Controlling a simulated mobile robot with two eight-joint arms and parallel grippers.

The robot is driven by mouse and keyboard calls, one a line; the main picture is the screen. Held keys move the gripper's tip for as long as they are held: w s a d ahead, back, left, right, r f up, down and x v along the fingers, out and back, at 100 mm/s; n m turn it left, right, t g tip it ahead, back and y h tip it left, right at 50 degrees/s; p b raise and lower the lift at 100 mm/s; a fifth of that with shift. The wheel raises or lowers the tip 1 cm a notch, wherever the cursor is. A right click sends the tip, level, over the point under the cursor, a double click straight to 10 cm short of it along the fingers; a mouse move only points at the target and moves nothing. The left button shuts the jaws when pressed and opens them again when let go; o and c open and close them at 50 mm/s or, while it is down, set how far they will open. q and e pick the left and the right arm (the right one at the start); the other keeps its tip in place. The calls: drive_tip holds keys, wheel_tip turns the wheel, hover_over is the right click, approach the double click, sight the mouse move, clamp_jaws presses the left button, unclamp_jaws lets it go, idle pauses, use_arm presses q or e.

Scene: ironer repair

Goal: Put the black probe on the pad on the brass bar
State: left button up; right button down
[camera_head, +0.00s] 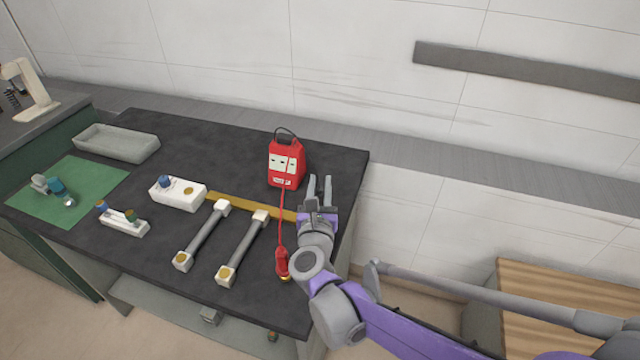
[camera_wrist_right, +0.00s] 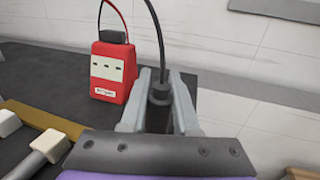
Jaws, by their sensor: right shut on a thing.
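My right gripper (camera_head: 319,190) is above the right edge of the dark table, to the right of the red meter (camera_head: 286,160). In the right wrist view it is shut on the black probe (camera_wrist_right: 160,90), which stands between the fingers with its black cable rising from the top. The probe's lower end is hidden. The brass bar (camera_head: 250,204) lies flat across the table, left of the gripper; part of it shows in the wrist view (camera_wrist_right: 38,117). I cannot make out a separate pad on it. My left gripper is not in view.
A red probe (camera_head: 282,262) on a red lead is near the front right. Two grey rods (camera_head: 206,235) (camera_head: 245,247) with white ends lie in front of the bar. A white block (camera_head: 178,193), a green mat (camera_head: 107,178) and a grey tray (camera_head: 118,150) are left.

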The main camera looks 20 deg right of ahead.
drive_tip(key=shift+f, duration=0.4)
drive_tip(key=c, duration=0.6)
unclamp_jaws()
drive_tip(key=v, duration=1.1)
drive_tip(key=shift+p, duration=0.4)
